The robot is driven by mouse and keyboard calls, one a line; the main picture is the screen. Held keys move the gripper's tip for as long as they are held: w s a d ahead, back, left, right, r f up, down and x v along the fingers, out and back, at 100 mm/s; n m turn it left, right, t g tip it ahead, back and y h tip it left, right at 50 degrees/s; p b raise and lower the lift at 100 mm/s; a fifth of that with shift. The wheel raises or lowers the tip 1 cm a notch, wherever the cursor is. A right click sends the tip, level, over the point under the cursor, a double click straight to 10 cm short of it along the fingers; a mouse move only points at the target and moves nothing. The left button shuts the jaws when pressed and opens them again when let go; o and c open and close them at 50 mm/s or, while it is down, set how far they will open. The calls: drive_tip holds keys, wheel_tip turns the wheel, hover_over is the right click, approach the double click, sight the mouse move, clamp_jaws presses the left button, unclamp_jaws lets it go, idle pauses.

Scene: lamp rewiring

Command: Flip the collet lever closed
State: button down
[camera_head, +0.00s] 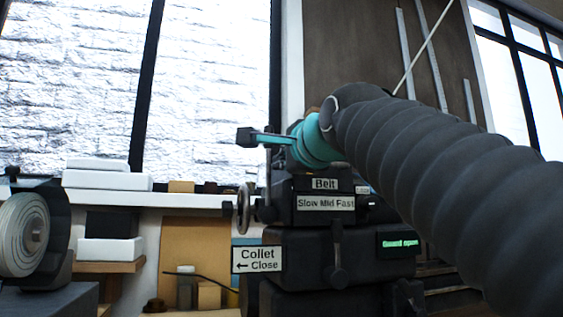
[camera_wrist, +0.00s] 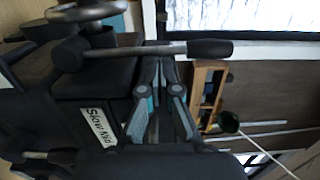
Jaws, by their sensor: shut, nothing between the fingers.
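The collet lever (camera_wrist: 160,49) crosses the wrist view as a dark rod with a thick black grip and a rounded hub. In the head view, the lever (camera_head: 268,176) stands roughly upright at the machine's left side, its top partly hidden by my teal wrist. The collet sign (camera_head: 257,260) has an arrow to the left marked "Close". My gripper (camera_wrist: 164,66) is shut and empty, its fingertips close beside the middle of the rod. I cannot tell whether they touch it. In the head view the fingertips are not clear.
The dark machine (camera_head: 330,245) carries a speed label (camera_head: 325,203) and a green display (camera_head: 398,243). A handwheel (camera_head: 243,209) sits left of the lever. Another lever (camera_head: 337,272) hangs on the front. White boxes (camera_head: 107,180) stand on the window ledge at left.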

sight(267, 158)
drive_tip(key=shift+a, duration=0.1)
idle(0.3)
drive_tip(key=shift+s+a+r+n+p, duration=0.2)
drive_tip(key=shift+a+n+p, duration=0.1)
drive_tip(key=shift+a+n, duration=0.5)
drive_tip(key=shift+s+a+n, duration=0.2)
drive_tip(key=shift+a+n, duration=0.35)
drive_tip(key=shift+n, duration=0.35)
drive_tip(key=shift+s+a+f+n+b, duration=0.15)
drive_tip(key=shift+a+f+n, duration=0.1)
drive_tip(key=shift+a+n, duration=0.45)
drive_tip(key=shift+s+a+f+n+b, duration=0.1)
drive_tip(key=shift+s+a+f+n, duration=0.15)
drive_tip(key=shift+a+n, duration=0.5)
drive_tip(key=shift+s+a+f+n+b, duration=0.15)
drive_tip(key=shift+a+f+n, duration=0.2)
drive_tip(key=shift+n, duration=0.6)
drive_tip(key=shift+a, duration=0.1)
